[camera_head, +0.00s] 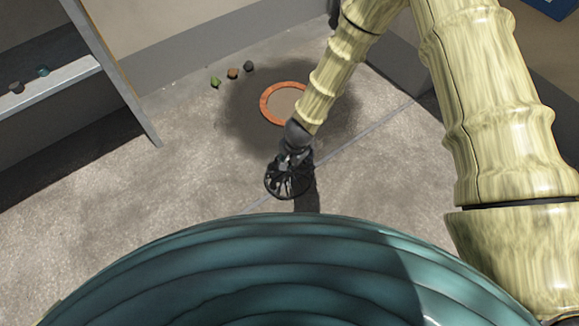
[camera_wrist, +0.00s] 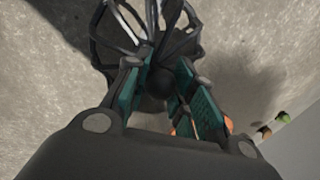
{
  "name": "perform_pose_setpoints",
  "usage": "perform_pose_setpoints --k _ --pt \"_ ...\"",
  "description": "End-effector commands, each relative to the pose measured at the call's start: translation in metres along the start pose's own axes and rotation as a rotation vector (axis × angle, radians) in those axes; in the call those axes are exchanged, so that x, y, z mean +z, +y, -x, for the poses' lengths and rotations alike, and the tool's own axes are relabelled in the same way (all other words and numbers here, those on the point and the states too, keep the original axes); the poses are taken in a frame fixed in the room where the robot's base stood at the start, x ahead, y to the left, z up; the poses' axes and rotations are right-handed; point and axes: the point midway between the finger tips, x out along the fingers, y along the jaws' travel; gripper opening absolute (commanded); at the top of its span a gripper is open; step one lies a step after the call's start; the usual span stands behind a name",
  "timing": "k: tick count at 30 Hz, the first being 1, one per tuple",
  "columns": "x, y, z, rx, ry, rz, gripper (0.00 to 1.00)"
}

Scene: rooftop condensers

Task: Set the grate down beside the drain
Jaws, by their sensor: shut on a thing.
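The grate (camera_head: 287,187), a round black piece with open ribs, hangs from my gripper (camera_head: 292,160) in the head view. In the wrist view my gripper (camera_wrist: 160,82) has its teal fingers shut on the middle of the grate (camera_wrist: 112,52), whose ribs spread out past them. The drain (camera_head: 264,107) is an orange ring in a dark patch of floor, partly hidden by my arm. The grate is apart from it, nearer to me. A little orange (camera_wrist: 188,129) shows beside my fingers in the wrist view. The grate's height above the floor is hard to tell.
A green (camera_head: 215,82), a brown (camera_head: 233,73) and a dark lump (camera_head: 249,66) lie on the floor beyond the drain, near the wall. A shelf (camera_head: 50,86) holding small things stands at the left. The floor left of the drain is clear.

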Motion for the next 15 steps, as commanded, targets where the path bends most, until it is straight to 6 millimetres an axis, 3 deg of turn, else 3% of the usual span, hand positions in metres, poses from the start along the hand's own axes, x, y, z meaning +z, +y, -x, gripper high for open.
perform_pose_setpoints --k 1,4,15 --pt "-0.0002 0.0011 -0.0106 -0.001 0.001 0.0 0.0" --pt "-0.0002 0.0021 -0.0173 -0.002 0.001 0.001 0.0" --pt "-0.0001 0.0023 -0.0178 -0.001 0.001 0.002 0.0"
